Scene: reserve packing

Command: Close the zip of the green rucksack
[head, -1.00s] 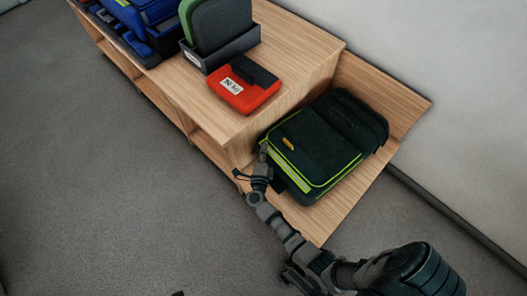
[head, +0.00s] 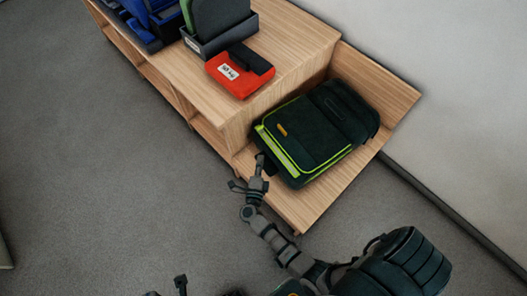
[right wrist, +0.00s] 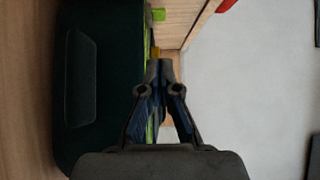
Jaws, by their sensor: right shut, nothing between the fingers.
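The green rucksack (head: 325,112) lies flat on the low wooden shelf, very dark green with a bright lime band along its lower-left edge. A small yellow-orange tag (head: 282,130) sits on its top near that band. In the right wrist view the rucksack (right wrist: 105,35) fills the left side. My right gripper (head: 260,160) is shut and empty at the rucksack's lower-left edge; whether it touches is unclear. Its closed tips show in the right wrist view (right wrist: 160,68), close to a yellow spot. My left gripper (head: 167,287) barely shows at the bottom edge. I cannot tell whether the zip is open.
The low shelf (head: 298,208) has a wooden back panel against the wall. On the higher unit beside it lie a red case (head: 232,82) with a white label and a dark bin (head: 228,42) holding upright cases. Blue items stand further left. The grey floor (head: 110,180) is clear.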

